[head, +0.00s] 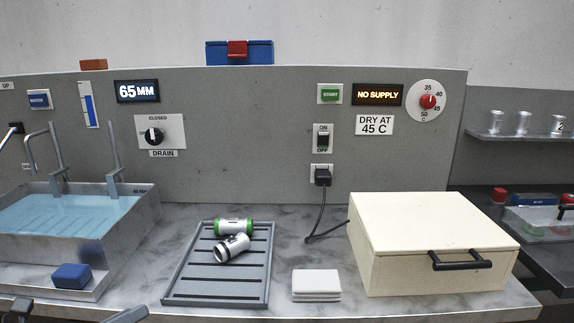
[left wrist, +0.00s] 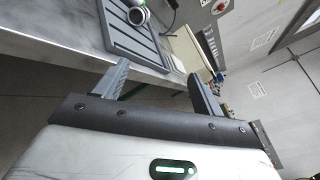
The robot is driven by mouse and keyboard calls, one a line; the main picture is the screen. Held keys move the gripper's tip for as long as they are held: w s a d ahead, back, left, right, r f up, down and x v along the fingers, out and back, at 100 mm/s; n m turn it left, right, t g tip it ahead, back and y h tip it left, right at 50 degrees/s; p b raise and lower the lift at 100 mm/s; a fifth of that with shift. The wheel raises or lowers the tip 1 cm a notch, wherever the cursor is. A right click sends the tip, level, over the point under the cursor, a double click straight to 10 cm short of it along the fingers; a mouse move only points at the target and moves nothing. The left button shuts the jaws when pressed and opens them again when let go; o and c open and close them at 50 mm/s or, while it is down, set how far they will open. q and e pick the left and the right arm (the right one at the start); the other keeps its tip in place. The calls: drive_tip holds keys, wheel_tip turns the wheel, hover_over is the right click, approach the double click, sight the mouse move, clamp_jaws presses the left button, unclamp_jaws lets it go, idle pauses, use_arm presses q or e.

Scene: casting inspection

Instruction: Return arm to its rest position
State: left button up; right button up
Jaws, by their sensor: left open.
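My left gripper (head: 76,311) shows at the bottom left edge of the head view, in front of the bench's front edge. In the left wrist view the same gripper (left wrist: 158,74) has its two fingers apart with nothing between them. The grey slatted rack (head: 217,283) lies beyond the fingers, apart from them. It holds a green-ended cylinder (head: 234,226) and a second white and dark cylinder (head: 232,248), both lying on their sides. My right gripper is in neither view.
A water-filled sink (head: 75,215) with a blue block (head: 74,275) on its front ledge is at left. A white folded cloth (head: 316,285) and a cream box (head: 430,235) with a black handle stand right of the rack. Open floor shows below the bench edge.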

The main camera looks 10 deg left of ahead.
use_arm(q)
drive_tip(key=s+d+f+n+g+y, duration=0.2)
drive_tip(key=d+f+n, duration=0.7)
drive_tip(key=n, duration=0.6)
drive_tip(key=s+d+f+n+g+y, duration=0.1)
drive_tip(key=s+d+f+n, duration=0.3)
drive_tip(key=d+f+n, duration=0.5)
drive_tip(key=d+n+g, duration=0.1)
drive_tip(key=d+n, duration=0.2)
drive_tip(key=n, duration=0.3)
drive_tip(key=shift+d+f+n+g+y, duration=0.15)
drive_tip(key=shift+f+n+g+y, duration=0.15)
drive_tip(key=shift+n+g+y, duration=0.1)
